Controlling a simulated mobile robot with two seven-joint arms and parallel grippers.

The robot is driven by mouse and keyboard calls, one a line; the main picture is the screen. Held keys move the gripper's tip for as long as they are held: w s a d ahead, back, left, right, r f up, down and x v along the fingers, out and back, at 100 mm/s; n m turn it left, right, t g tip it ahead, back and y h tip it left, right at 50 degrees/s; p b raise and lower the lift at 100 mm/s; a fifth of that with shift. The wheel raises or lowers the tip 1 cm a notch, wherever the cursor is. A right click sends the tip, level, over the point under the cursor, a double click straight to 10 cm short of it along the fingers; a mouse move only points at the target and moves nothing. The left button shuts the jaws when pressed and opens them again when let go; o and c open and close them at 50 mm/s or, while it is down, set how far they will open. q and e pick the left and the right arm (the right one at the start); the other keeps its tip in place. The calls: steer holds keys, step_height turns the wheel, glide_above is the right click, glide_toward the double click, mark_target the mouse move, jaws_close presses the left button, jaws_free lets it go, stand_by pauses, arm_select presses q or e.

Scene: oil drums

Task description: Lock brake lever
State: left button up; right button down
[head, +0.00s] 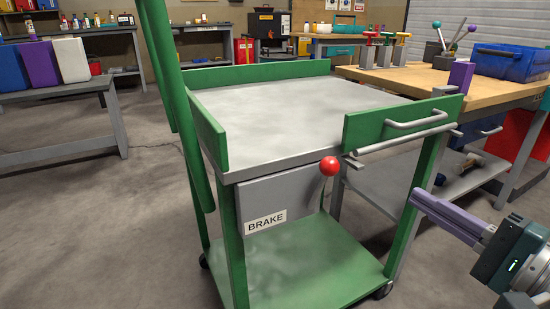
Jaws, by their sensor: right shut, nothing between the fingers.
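The brake lever shows as a red ball knob (329,166) at the front edge of a green and grey cart (290,95). Its thin stem is mostly hidden behind or below the knob. A grey panel (285,195) beside it carries a white BRAKE label (265,223). My right gripper (420,200) is at the right of the head view, with purple fingers shut and empty. It points left toward the cart's front right leg and is apart from the knob, to its lower right. My left gripper is not in view.
A grey bar handle (402,139) sticks out at the cart's front right, between knob and gripper. A wooden workbench (415,80) with a blue crate (510,62) and purple block (460,75) stands close on the right. The floor (100,225) at left is clear.

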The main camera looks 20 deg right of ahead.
steer(key=w+a+b, duration=0.3)
steer(key=w+a, duration=0.2)
steer(key=w, duration=0.4)
steer(key=shift+w+r, duration=0.25)
steer(key=shift+r, duration=0.2)
